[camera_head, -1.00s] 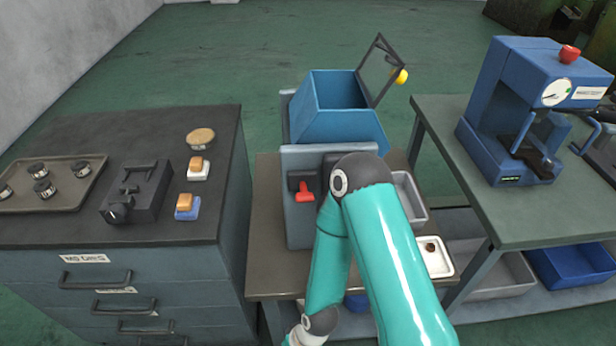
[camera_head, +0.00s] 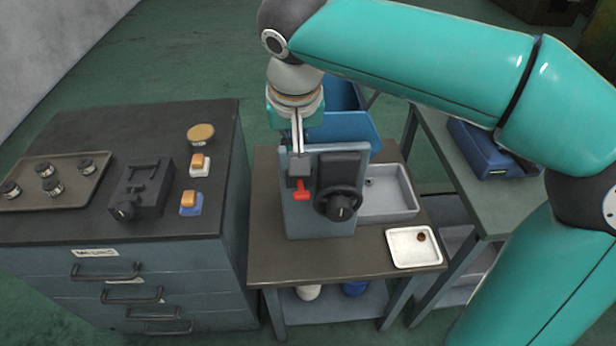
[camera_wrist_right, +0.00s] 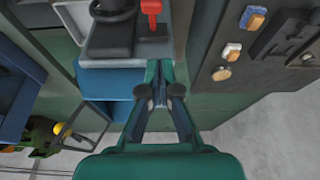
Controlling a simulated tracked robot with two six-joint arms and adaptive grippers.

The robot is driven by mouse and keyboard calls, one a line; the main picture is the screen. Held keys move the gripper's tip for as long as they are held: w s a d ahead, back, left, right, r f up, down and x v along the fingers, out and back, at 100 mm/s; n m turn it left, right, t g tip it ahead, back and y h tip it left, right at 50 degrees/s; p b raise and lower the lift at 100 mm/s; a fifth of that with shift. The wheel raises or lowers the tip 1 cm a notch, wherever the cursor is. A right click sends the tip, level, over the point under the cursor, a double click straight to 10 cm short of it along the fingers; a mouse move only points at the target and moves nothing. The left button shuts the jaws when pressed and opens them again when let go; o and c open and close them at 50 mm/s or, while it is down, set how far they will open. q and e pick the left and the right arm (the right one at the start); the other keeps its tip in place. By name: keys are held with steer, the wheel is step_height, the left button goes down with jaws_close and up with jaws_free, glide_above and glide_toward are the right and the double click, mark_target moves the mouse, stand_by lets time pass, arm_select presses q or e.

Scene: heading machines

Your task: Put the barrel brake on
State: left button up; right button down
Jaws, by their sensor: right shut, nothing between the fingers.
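The red brake lever (camera_head: 302,191) sits on the front of a grey heading machine (camera_head: 298,222), left of its black handwheel (camera_head: 340,207). The lever also shows at the top of the right wrist view (camera_wrist_right: 151,9). My right gripper (camera_head: 298,172) points down at the machine's upper left, just above the red lever in the head view. It is shut with nothing between its fingers. In the right wrist view its fingertips (camera_wrist_right: 159,70) are beside the machine's top edge, apart from the red lever. I cannot tell whether they touch the machine. My left gripper is not in view.
A blue hopper (camera_head: 345,130) stands behind the machine. A grey tray (camera_head: 388,195) and a white dish (camera_head: 414,246) lie to its right. A blue press (camera_head: 480,150) is partly hidden by my arm.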

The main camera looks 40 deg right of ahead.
steer(key=shift+s+d+r+m, duration=0.15)
steer(key=shift+s+d+r, duration=0.1)
steer(key=shift+r, duration=0.2)
steer(key=shift+s+d+r+m, duration=0.15)
steer(key=shift+s+d+r, duration=0.1)
steer(key=shift+r, duration=0.15)
steer(key=shift+f, duration=0.1)
